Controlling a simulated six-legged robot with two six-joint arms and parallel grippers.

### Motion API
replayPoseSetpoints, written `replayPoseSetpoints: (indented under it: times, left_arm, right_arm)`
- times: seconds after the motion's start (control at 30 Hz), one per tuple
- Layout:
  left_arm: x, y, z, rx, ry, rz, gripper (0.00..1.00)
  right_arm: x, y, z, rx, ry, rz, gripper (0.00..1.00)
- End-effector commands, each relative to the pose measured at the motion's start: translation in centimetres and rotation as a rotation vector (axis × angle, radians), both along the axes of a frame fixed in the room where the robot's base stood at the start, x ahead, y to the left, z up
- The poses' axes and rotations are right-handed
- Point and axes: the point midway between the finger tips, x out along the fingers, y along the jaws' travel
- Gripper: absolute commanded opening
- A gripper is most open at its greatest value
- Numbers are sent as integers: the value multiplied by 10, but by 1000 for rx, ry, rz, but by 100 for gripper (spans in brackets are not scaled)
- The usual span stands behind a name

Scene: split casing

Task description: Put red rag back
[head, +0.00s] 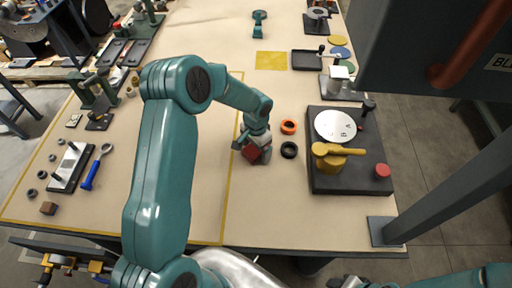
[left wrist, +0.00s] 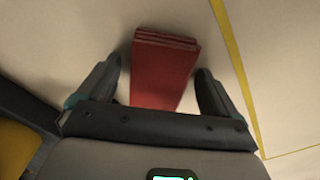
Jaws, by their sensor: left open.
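The red rag (left wrist: 160,70) is a folded, layered red cloth lying on the bench top. In the left wrist view it lies between the two fingers of my left gripper (left wrist: 160,85), with a gap on each side. In the head view the left gripper (head: 252,152) is low over the bench, and part of the red rag (head: 251,153) shows at its fingers. The left gripper is open. The rag's near end is hidden behind the gripper body in the wrist view. My right gripper cannot be made out.
An orange ring (head: 288,127) and a black ring (head: 289,150) lie right of the gripper. A yellow square (head: 271,61) and black tray (head: 306,60) lie beyond.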

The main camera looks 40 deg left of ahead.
Motion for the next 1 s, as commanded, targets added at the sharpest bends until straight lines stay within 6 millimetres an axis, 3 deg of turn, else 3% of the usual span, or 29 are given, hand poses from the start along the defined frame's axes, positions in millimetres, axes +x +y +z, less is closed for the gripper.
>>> replayPoseSetpoints:
  times: [0.13, 0.23, 0.5, 0.7, 1.0]
  left_arm:
    - [0, 0, 7, 0, 0, 0, 93]
    - [1, 0, 18, 1, -5, 0, 93]
    - [1, 0, 81, 1, -6, 0, 93]
    - [0, 0, 114, 1, -2, 0, 93]
    - [0, 0, 124, 0, 0, 0, 93]
  right_arm:
    - [0, 0, 7, 0, 0, 0, 43]
    - [0, 0, 0, 0, 0, 0, 43]
    - [0, 0, -11, 0, 0, 0, 43]
    - [0, 0, -13, 0, 0, 0, 43]
    - [0, 0, -14, 0, 0, 0, 43]
